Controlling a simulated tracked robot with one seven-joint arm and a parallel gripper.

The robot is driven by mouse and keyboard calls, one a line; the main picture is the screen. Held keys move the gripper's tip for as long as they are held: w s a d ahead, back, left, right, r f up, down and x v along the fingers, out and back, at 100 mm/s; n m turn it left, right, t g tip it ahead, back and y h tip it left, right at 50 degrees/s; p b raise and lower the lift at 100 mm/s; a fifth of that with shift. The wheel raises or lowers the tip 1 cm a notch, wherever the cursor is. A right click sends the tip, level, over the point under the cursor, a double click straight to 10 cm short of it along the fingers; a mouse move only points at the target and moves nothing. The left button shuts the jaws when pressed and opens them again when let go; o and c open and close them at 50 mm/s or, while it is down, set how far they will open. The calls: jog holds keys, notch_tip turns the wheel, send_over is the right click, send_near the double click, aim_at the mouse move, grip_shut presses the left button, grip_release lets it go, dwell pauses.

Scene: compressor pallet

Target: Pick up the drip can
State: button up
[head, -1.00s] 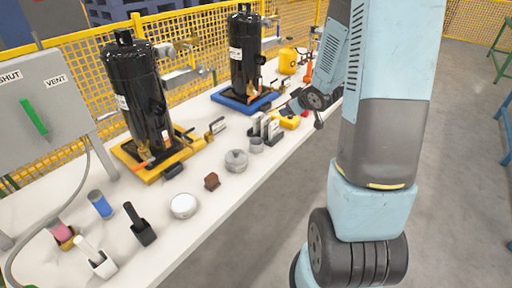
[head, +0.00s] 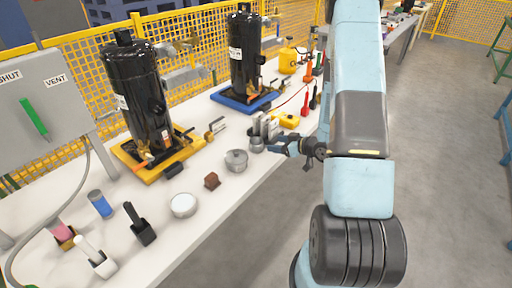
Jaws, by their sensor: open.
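A small grey metal cup (head: 257,145) stands upright on the bench, and a wider grey round pot (head: 237,161) stands just left of it. I cannot tell for certain which is the drip can; the small cup looks likely. My gripper (head: 274,147) is open, low over the bench's front edge. It points left, close to the right side of the small cup. Its fingers are small and dark here, and I cannot tell whether they touch the cup. Nothing shows held in it.
Grey upright plates (head: 265,126) and a yellow device (head: 287,120) stand close behind the gripper. Black compressors (head: 137,95) stand behind.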

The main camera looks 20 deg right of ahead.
aim_at(251, 142)
jog(key=x, duration=1.2)
jog(key=shift+s+a, duration=0.15)
jog(key=c, duration=0.7)
